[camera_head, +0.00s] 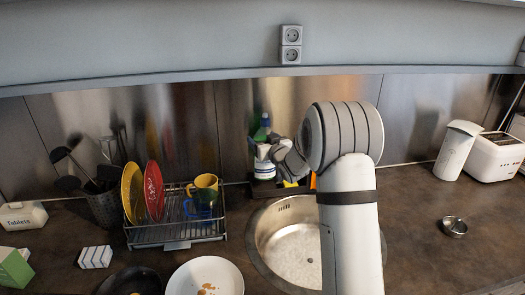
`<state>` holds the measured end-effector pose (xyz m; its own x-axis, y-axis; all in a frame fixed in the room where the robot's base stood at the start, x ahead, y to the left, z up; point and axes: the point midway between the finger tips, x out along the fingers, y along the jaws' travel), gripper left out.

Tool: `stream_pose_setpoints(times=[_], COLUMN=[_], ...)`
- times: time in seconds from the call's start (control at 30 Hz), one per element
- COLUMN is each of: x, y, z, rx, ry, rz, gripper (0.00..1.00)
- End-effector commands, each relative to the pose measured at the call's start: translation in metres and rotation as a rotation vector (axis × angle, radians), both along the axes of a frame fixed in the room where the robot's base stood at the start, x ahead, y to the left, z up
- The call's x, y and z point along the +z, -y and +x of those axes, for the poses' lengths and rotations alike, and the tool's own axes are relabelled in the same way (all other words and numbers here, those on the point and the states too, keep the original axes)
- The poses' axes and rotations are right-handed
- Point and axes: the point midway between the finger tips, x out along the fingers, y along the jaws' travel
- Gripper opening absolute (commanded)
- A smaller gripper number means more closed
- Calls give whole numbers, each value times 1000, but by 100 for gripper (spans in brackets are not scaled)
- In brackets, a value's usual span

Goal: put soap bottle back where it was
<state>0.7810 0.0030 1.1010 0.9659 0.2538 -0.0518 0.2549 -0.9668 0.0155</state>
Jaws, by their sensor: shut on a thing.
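A white soap bottle (264,168) stands upright, or is held upright, behind the sink against the metal back wall. A green bottle top with a blue cap (265,121) shows just above and behind it; I cannot tell whether it is part of the same bottle. My gripper (273,151) reaches in from the right and is shut on the soap bottle near its upper part. The fingertips are small and partly hidden, as is the bottle's base. A dark caddy (294,190) with yellow and orange items sits at the back edge of the sink, close under my gripper.
The round sink (270,240) lies in front, partly covered by my arm. A dish rack (176,233) with plates and mugs stands to its left. A white plate (205,277) and a dark pan lie at the front. The counter right of my arm is mostly clear, with a small metal bowl (454,226).

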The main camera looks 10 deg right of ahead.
Motion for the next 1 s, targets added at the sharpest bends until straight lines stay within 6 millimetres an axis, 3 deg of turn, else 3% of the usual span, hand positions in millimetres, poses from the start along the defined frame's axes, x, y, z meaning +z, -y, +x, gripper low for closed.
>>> stream_pose_setpoints(times=[0.1,0.2,0.43,0.6,1.0], x=[-1,-18,-35,-61,-69], y=[0,0,1,1,2], z=[19,17,16,16,20], rx=[1,1,-1,-1,-2], ry=[1,-2,2,0,4], rz=[1,2,1,2,0], gripper=[13,13,13,13,13])
